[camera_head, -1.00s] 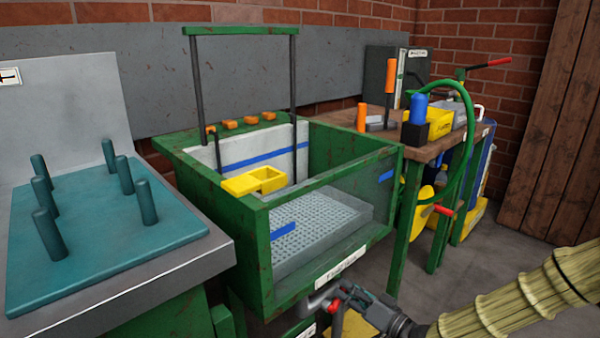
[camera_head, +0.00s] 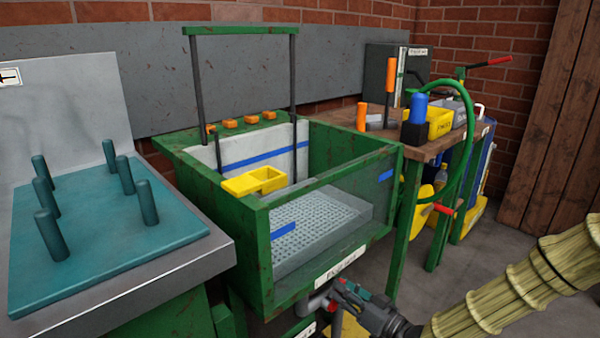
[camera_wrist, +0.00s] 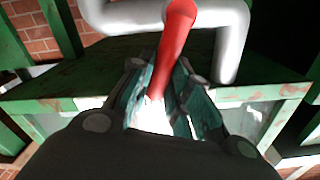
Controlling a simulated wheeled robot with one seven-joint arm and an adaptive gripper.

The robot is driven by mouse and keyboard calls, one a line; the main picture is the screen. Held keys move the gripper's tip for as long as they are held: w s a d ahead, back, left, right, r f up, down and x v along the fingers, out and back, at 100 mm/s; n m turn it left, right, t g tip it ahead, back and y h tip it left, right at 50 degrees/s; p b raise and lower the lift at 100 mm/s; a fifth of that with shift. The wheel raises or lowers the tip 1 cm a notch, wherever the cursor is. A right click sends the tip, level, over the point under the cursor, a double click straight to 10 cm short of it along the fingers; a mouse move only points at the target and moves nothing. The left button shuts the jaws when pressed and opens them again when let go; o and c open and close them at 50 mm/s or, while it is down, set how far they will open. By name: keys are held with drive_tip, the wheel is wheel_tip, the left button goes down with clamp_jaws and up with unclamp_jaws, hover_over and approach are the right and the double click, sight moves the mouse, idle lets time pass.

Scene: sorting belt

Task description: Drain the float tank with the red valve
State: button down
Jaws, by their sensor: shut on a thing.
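The float tank (camera_head: 258,262) is a green-framed box with a clear front, blue tape marks and a grey perforated tray inside. A grey pipe (camera_head: 318,303) comes out under its front edge; it shows in the wrist view (camera_wrist: 232,45) as a bent pipe. The red valve (camera_wrist: 178,35) is a red lever on this pipe, its lower end between my fingers. My gripper (camera_head: 345,294) is shut on the lever below the tank's front label. In the head view, the fingers hide most of the lever. I cannot tell the water level.
A teal pegboard (camera_head: 100,250) lies on the metal bench at left. A wooden workbench (camera_head: 428,147) with tools and a green hose (camera_head: 470,125) stands at right. Floor is open at right.

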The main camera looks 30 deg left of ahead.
drive_tip(key=shift+s+a+r+n, duration=0.1)
drive_tip(key=shift+s+a+n, duration=0.1)
drive_tip(key=shift+s+n, duration=0.5)
drive_tip(key=shift+w, duration=0.2)
drive_tip(key=shift+s+a+n, duration=0.15)
drive_tip(key=shift+s+n, duration=0.2)
drive_tip(key=shift+n, duration=0.45)
drive_tip(key=shift+s+a+n, duration=0.1)
drive_tip(key=shift+s+n, duration=0.25)
drive_tip(key=shift+n, duration=0.45)
drive_tip(key=c, duration=1)
unclamp_jaws()
drive_tip(key=shift+r, duration=0.1)
drive_tip(key=shift+c, duration=0.2)
drive_tip(key=shift+d, duration=0.1)
